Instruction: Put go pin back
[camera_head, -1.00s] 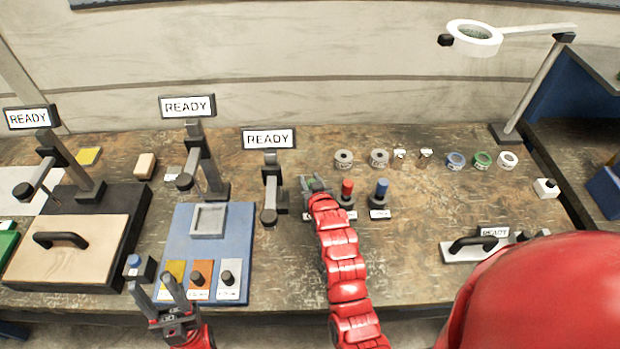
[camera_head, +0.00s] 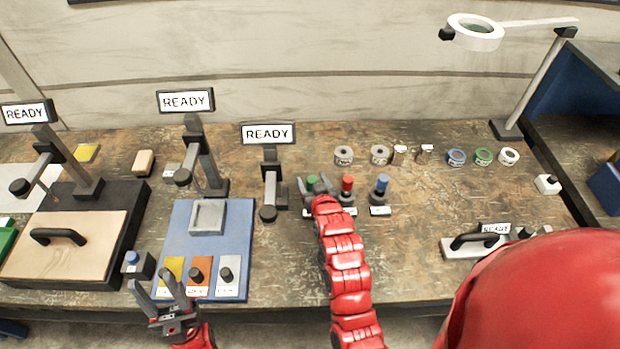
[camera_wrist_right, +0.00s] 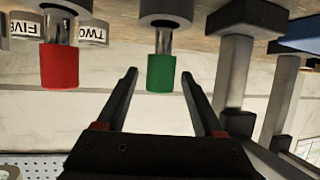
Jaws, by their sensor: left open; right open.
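The task's go pin is not marked by name. A green pin (camera_head: 312,183) stands in a grey round base at the back middle of the bench. In the right wrist view, which is upside down, the green pin (camera_wrist_right: 161,72) has a metal shaft entering its base. My right gripper (camera_head: 318,186) is open around or just short of it; in the wrist view the fingers (camera_wrist_right: 162,100) lie either side, apart from it. A red pin (camera_head: 347,184) and a blue pin (camera_head: 381,184) stand to the right. My left gripper (camera_head: 172,283) is open and empty at the front left.
A blue board (camera_head: 180,235) with a grey tray and coloured cards lies left of my right arm. A post with a READY sign (camera_head: 268,133) stands close left of the green pin. Tape rolls (camera_head: 456,157) sit at the back right.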

